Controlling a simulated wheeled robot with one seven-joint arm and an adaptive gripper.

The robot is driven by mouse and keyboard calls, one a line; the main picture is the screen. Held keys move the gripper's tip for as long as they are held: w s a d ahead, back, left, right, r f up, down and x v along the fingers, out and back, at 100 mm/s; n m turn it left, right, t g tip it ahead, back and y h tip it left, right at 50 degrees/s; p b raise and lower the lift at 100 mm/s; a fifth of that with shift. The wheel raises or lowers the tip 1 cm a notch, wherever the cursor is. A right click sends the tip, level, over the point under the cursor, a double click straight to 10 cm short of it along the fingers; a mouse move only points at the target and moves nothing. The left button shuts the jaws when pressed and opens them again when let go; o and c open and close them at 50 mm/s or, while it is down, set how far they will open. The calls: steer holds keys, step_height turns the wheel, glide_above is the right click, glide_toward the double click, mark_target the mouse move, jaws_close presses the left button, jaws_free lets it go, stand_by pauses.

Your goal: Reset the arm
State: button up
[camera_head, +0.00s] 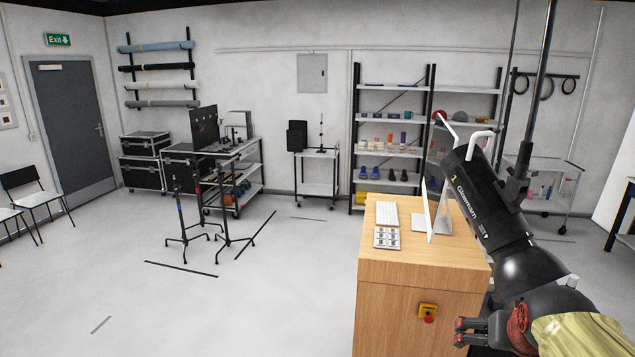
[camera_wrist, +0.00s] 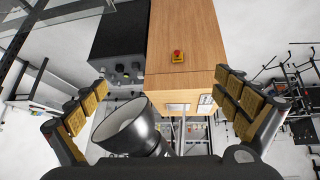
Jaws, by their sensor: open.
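My gripper (camera_wrist: 160,82) is open in the wrist view, its two fingers spread wide with yellow-brown pads facing each other. No object is between the pads.
Stands (camera_head: 186,220) are farther left. Open floor lies left of the cabinet.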

steer(key=s+a+f+n+y+b, duration=0.1)
steer(key=s+a+f+n+b, duration=0.1)
steer(key=s+a+f+b, duration=0.4)
steer(key=s+a+f+n+g+y+b, duration=0.1)
steer(key=s+a+f+n+y+b, duration=0.1)
steer(key=s+a+f+b, duration=0.4)
steer(key=s+a+f, duration=0.1)
steer(key=a+f, duration=0.4)
steer(key=a, duration=0.2)
steer(key=shift+f+n+y, duration=0.25)
steer(key=shift+n+y, duration=0.05)
steer(key=c, duration=0.3)
steer(key=c, duration=2.3)
jaws_close()
